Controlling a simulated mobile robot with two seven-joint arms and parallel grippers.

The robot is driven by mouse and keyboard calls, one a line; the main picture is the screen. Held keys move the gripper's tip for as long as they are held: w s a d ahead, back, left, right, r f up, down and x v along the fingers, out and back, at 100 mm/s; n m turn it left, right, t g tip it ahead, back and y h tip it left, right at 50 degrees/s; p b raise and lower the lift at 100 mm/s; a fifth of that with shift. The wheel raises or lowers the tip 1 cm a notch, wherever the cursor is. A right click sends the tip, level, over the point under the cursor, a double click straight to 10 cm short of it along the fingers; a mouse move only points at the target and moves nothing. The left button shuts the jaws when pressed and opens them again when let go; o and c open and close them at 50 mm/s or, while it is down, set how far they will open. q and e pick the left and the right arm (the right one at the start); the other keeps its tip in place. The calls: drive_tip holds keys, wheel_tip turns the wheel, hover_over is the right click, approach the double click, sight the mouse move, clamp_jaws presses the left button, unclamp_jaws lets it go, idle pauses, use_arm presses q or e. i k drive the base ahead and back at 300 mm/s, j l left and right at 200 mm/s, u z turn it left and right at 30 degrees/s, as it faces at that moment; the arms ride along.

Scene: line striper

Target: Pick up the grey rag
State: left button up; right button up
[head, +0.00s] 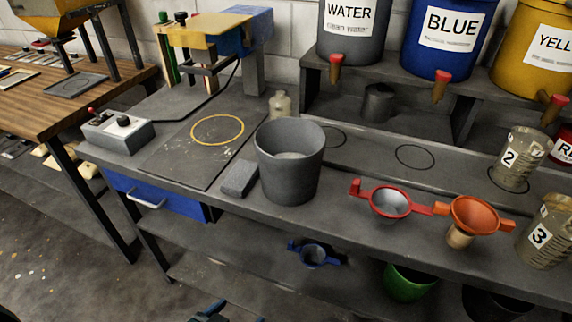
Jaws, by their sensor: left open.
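A small grey folded block, which looks like the grey rag (239,179), lies flat on the dark bench. It sits just left of a large grey bucket (288,170), very close to it. My left gripper (213,311) shows only as a small dark and blue part at the bottom edge. It is open, low in front of the bench and well apart from the rag. My right gripper is not in view.
A dark board with a yellow ring (217,131) lies left of the rag, near a control box (118,130). Red (390,202) and orange (474,215) funnels stand to the right. A blue drawer (155,198) and lower shelf are below the bench's front edge.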

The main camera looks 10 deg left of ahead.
sight(242, 177)
drive_tip(key=u, duration=0.55)
drive_tip(key=z, duration=1.6)
drive_tip(key=u, duration=1.6)
